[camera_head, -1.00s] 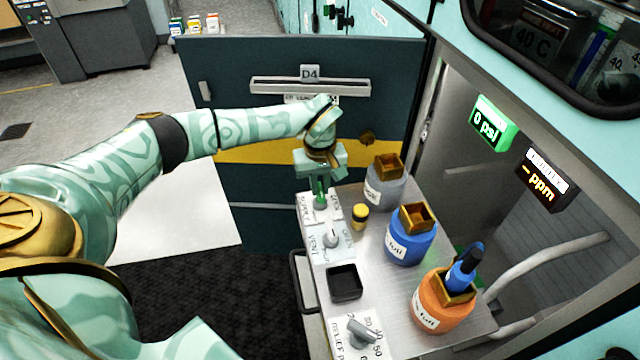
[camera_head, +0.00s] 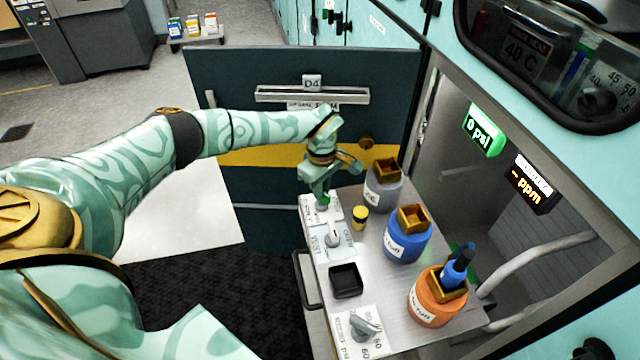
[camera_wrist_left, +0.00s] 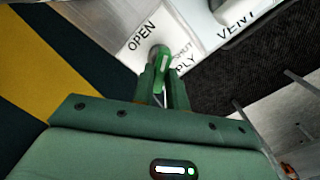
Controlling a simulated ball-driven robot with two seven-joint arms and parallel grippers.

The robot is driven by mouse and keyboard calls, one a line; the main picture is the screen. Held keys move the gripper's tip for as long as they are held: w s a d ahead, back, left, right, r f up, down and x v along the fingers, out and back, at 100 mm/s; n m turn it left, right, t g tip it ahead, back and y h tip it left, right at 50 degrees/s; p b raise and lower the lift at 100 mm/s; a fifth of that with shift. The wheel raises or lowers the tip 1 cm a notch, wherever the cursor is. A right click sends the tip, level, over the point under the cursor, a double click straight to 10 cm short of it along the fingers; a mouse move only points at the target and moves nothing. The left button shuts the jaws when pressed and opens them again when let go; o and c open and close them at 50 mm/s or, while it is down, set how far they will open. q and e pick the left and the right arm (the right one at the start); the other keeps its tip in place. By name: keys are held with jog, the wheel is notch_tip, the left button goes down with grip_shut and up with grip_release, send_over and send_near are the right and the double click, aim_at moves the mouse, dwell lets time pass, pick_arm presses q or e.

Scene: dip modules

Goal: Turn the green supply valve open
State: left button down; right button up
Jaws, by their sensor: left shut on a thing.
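The green supply valve (camera_head: 322,207) sits on a white label plate at the far left corner of the metal shelf. My left gripper (camera_head: 319,194) reaches down over it from above. In the left wrist view the green handle (camera_wrist_left: 161,58) stands between the two fingers, and my left gripper (camera_wrist_left: 163,85) is shut on it. The word OPEN is on the left of the handle there, and SHUT is partly hidden on its right. I cannot tell exactly which word the handle points at. The green display (camera_head: 484,131) reads 0 psi. My right gripper is out of view.
A grey vent knob (camera_head: 333,239), a black tray (camera_head: 346,281) and a relief knob (camera_head: 364,328) line the shelf's near side. Grey (camera_head: 384,190), blue (camera_head: 409,243) and orange (camera_head: 436,302) bottles and a small yellow-topped item (camera_head: 360,216) stand beside them.

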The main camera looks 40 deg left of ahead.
pick_arm(q)
jog(key=n+p, duration=0.3)
jog(key=n, duration=0.3)
jog(key=shift+r, duration=0.2)
jog(key=n+p, duration=0.1)
jog(key=n, duration=0.4)
jog(key=shift+f+p, duration=0.15)
jog(key=shift+p, duration=0.2)
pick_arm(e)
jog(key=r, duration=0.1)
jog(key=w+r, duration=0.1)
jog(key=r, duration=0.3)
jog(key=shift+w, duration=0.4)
pick_arm(q)
jog(key=shift+n, duration=0.3)
jog(key=c, duration=1.4)
grip_release()
